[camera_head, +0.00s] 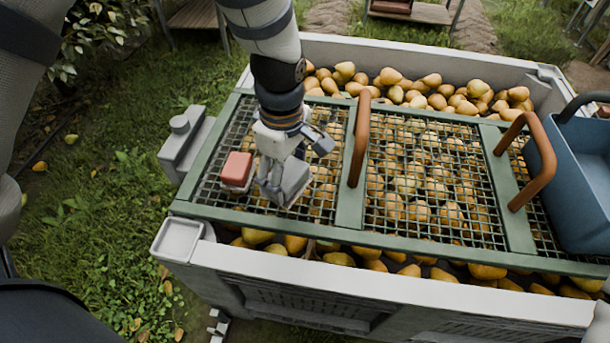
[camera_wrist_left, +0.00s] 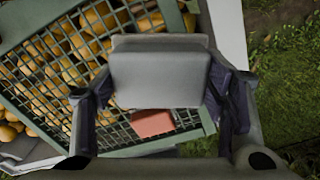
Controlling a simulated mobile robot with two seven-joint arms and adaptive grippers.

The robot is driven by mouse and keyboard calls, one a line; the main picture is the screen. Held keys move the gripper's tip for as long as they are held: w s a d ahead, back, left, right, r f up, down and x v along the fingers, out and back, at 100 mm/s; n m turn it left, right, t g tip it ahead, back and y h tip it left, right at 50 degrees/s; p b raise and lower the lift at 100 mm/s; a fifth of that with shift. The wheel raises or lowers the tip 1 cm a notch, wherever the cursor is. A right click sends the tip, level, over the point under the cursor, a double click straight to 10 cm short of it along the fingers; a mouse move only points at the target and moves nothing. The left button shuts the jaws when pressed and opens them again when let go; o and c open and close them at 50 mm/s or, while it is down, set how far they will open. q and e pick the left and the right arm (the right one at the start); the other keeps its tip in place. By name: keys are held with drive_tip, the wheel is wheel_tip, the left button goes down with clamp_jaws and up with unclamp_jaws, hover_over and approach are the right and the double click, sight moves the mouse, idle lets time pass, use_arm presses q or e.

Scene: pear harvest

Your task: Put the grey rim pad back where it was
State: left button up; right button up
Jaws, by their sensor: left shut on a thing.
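The grey rim pad (camera_head: 291,183) is held in my left gripper (camera_head: 272,180), above the left section of the green-framed mesh cover (camera_head: 350,200). In the left wrist view, the pad (camera_wrist_left: 160,80) fills the space between the fingers of my left gripper (camera_wrist_left: 150,92), its broad face toward the camera. A red block (camera_head: 237,169) is just left of the gripper over the mesh; it also shows below the pad in the left wrist view (camera_wrist_left: 152,123). The pale bin's rim (camera_head: 380,281) runs around the cover. My right gripper is not in view.
Pears (camera_head: 440,95) fill the bin under the mesh. Two brown handles (camera_head: 360,140) rise from the cover. A blue tote (camera_head: 580,180) stands at the right. A grey knobbed box (camera_head: 186,142) and a shallow square tray (camera_head: 179,240) are on the left side. Grass lies beyond.

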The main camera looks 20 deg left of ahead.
use_arm(q)
drive_tip(key=w+f, duration=0.2)
drive_tip(key=f, duration=0.1)
drive_tip(key=w+a+f+b, duration=0.1)
drive_tip(key=w+f, duration=0.2)
drive_tip(key=shift+w+a+f, duration=0.1)
drive_tip(key=shift+w+a, duration=0.05)
drive_tip(key=shift+w+f+b, duration=0.15)
drive_tip(key=shift+f+b, duration=0.1)
drive_tip(key=shift+f, duration=0.55)
drive_tip(key=shift+w+f+b, duration=0.15)
drive_tip(key=shift+f+b, duration=0.1)
drive_tip(key=shift+f, duration=0.55)
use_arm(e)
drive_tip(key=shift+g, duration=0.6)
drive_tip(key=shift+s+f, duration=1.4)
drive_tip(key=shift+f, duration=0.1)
use_arm(q)
drive_tip(key=shift+f, duration=0.1)
drive_tip(key=shift+f, duration=0.1)
drive_tip(key=o, duration=1.1)
wheel_tip(320, 180, up, 12)
drive_tip(key=p, duration=0.1)
drive_tip(key=shift+r+p, duration=0.2)
drive_tip(key=shift+p, duration=0.15)
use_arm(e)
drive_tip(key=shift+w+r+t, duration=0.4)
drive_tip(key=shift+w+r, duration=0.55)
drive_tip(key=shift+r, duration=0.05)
